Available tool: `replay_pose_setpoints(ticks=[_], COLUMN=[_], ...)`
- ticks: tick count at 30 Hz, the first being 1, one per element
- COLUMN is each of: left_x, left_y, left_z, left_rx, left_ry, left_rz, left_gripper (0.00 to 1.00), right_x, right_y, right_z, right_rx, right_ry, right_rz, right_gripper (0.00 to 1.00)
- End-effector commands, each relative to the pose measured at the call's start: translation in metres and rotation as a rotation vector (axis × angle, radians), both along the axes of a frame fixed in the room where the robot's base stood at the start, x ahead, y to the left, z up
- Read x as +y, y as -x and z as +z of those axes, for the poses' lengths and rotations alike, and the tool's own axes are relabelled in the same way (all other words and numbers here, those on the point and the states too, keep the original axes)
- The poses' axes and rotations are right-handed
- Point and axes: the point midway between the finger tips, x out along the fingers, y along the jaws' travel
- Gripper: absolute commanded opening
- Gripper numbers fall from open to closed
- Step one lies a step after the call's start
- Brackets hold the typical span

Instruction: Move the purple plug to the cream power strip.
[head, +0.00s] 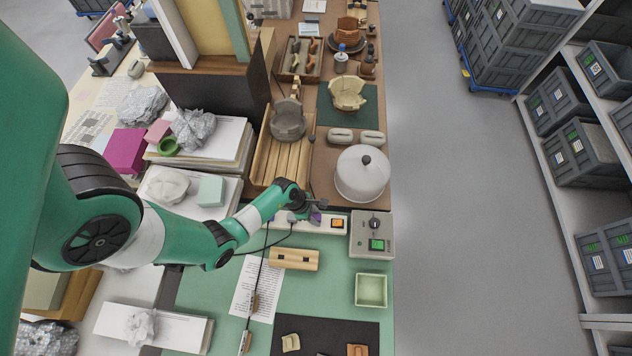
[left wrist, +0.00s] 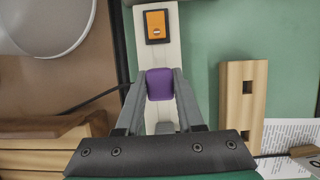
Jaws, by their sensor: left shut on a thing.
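My left gripper (head: 312,214) is shut on the purple plug (head: 316,218). In the left wrist view the purple plug (left wrist: 159,84) sits between the two grey fingers. The cream power strip (head: 325,226) lies on the green mat, with an orange switch (head: 337,224) at its right end. In the left wrist view the plug is over the strip (left wrist: 172,50), in line with it. I cannot tell whether the plug is seated in a socket or held just above. The gripper hides part of the strip. My right gripper is not in view.
A wooden block with two holes (head: 293,260) lies in front of the strip. A grey box with a green switch (head: 372,235) stands to its right, and a white dome (head: 362,173) behind. Black cables run near the gripper. A pale green tray (head: 370,290) stands front right.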

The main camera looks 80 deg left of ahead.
Motion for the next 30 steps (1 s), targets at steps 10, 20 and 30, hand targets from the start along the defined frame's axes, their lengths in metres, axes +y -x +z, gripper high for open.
replay_pose_setpoints(ticks=[10,20,30], left_x=[0.000,0.000,0.000], left_y=[0.000,0.000,0.000], left_z=[0.000,-0.005,-0.010], left_rx=[0.000,0.000,0.000], left_ry=[0.000,0.000,0.000], left_rz=[0.000,0.000,0.000], left_gripper=[0.00,0.00,0.00], right_x=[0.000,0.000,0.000], right_y=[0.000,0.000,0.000], right_z=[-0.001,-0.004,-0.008], right_rx=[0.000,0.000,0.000], right_ry=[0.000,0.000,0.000], right_rz=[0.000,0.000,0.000], right_gripper=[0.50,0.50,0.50])
